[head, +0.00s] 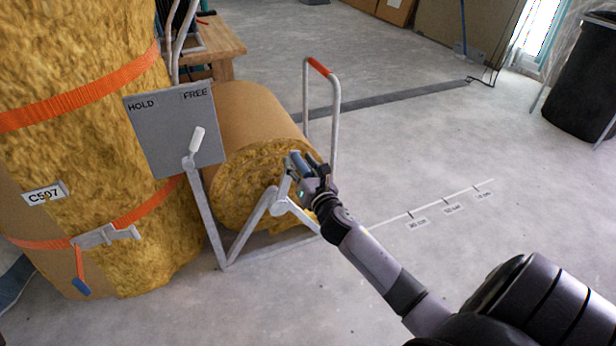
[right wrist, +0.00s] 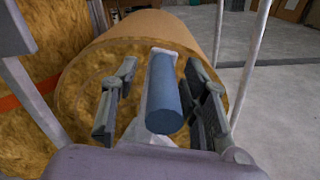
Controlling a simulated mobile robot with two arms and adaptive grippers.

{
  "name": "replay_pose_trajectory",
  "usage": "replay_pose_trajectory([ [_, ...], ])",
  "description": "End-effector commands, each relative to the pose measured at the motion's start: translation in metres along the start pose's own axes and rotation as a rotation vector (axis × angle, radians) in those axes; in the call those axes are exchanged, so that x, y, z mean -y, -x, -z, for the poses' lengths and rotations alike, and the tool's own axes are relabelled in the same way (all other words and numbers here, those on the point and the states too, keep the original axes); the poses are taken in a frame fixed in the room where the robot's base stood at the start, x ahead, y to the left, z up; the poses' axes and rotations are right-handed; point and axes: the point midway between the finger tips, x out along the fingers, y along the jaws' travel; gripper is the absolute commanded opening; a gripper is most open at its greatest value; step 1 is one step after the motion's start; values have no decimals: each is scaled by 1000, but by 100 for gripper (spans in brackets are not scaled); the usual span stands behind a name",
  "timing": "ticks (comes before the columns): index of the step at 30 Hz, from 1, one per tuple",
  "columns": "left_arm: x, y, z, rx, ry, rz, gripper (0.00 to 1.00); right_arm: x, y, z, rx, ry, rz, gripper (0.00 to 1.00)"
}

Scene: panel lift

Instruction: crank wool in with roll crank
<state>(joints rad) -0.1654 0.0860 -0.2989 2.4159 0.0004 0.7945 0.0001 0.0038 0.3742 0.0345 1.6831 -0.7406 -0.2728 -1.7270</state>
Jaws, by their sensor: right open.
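The wool roll (head: 255,185) is yellow with a brown paper facing and lies on a grey metal stand (head: 226,232). The roll crank (head: 272,203) is a light grey arm at the roll's end face, with a blue handle grip (right wrist: 164,95) at its tip. My right gripper (head: 303,165) is at this handle. In the right wrist view the handle stands between the two open fingers (right wrist: 160,100), with a gap visible on the left side; on the right the finger is close to it, and contact cannot be told. My left gripper is not in view.
A grey HOLD/FREE plate (head: 160,150) with a white-knobbed lever (head: 196,142) stands left of the crank. A large strapped wool bale (head: 70,75) fills the left. A hoop with an orange top (head: 319,67) stands behind. Floor distance marks (head: 450,207) lie right; a black bin (head: 582,85) stands far right.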

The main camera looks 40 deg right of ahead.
Motion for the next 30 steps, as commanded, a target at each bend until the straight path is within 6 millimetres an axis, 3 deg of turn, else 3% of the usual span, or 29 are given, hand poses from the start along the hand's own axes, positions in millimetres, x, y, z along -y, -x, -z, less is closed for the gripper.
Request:
replay_pose_trajectory([
  [15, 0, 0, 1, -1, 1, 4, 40, 1, 94, 0, -1, 1, 2, 41],
  [21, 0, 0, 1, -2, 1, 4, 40, 1, 109, 0, 0, 0, 2, 41],
  [30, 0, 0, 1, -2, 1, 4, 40, 1, 111, 0, 1, 1, 2, 41],
])
